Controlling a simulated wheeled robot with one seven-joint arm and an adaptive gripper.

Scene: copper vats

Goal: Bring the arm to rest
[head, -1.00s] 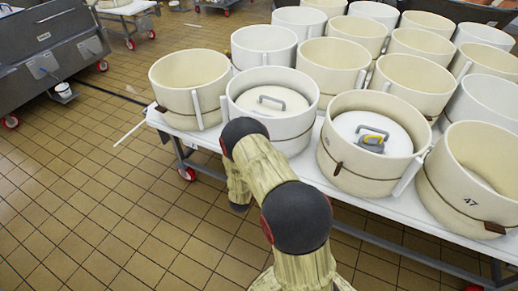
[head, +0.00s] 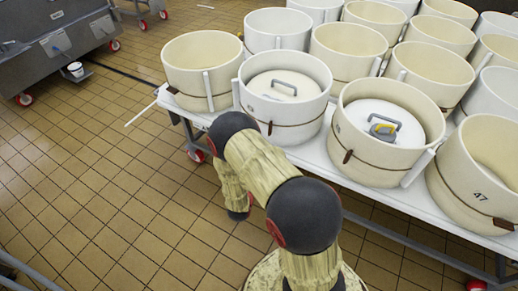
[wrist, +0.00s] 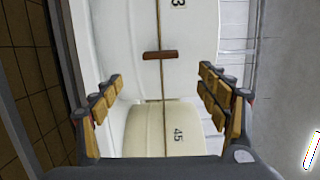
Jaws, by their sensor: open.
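My arm reaches forward in the head view, bent down beside the near edge of the white table (head: 310,158). My gripper does not show clearly in the head view. In the wrist view my gripper (wrist: 162,95) is open, with a row of tan pads on each finger. Nothing is held between the fingers. Beyond them are the sides of a white vat (wrist: 125,40) with a brown strap toggle and a cream vat (wrist: 160,130) marked 45.
Several round vats crowd the table, including one marked 47 (head: 470,180). A grey metal machine (head: 60,40) stands at upper left. The tiled floor (head: 100,160) at left is clear.

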